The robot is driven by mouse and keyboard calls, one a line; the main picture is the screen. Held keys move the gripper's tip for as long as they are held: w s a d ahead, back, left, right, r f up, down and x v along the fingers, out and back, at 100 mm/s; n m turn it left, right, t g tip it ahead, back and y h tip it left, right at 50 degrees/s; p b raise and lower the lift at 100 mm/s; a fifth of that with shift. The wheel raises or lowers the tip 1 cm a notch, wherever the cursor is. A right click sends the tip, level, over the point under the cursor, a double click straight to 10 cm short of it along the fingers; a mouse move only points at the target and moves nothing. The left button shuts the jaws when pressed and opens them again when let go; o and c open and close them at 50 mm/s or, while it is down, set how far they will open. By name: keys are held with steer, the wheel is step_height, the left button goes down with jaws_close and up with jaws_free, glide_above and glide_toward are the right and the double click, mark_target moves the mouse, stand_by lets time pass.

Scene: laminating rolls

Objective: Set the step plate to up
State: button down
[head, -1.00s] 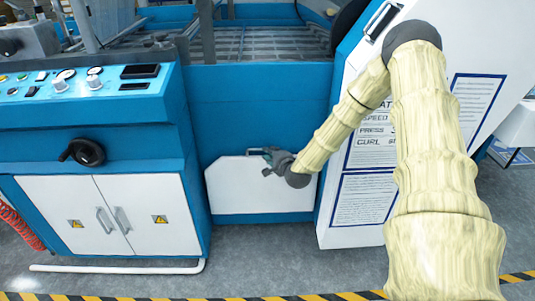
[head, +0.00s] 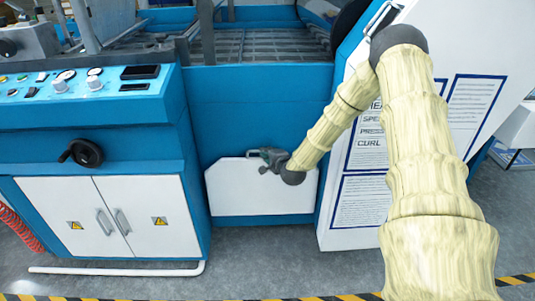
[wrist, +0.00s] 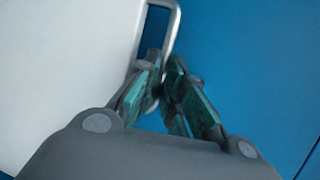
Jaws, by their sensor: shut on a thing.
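The step plate (head: 258,195) is a white panel standing upright against the blue front of the machine, low down. It also fills the left of the wrist view (wrist: 62,70). A metal loop handle (wrist: 174,28) is at its top edge. My gripper (head: 268,158) is at the plate's top edge, and in the wrist view its fingers (wrist: 166,92) are closed around one side of the handle loop. The fingers hide the gripped part of the handle.
A blue cabinet with white doors (head: 155,215) and a black hand knob (head: 82,153) stands to the left. A white sloped side panel with printed sheets (head: 365,200) stands to the right. Grey floor (head: 270,250) in front of the plate is clear, with a striped line nearer.

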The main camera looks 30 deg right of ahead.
steer(key=shift+s+a+f, duration=0.1)
steer(key=shift+s+a, duration=0.2)
steer(key=shift+s, duration=0.25)
steer(key=shift+s+a, duration=0.3)
steer(key=shift+s, duration=0.2)
steer(key=c, duration=1.8)
jaws_free()
steer(key=shift+f, duration=0.1)
steer(key=v, duration=1.2)
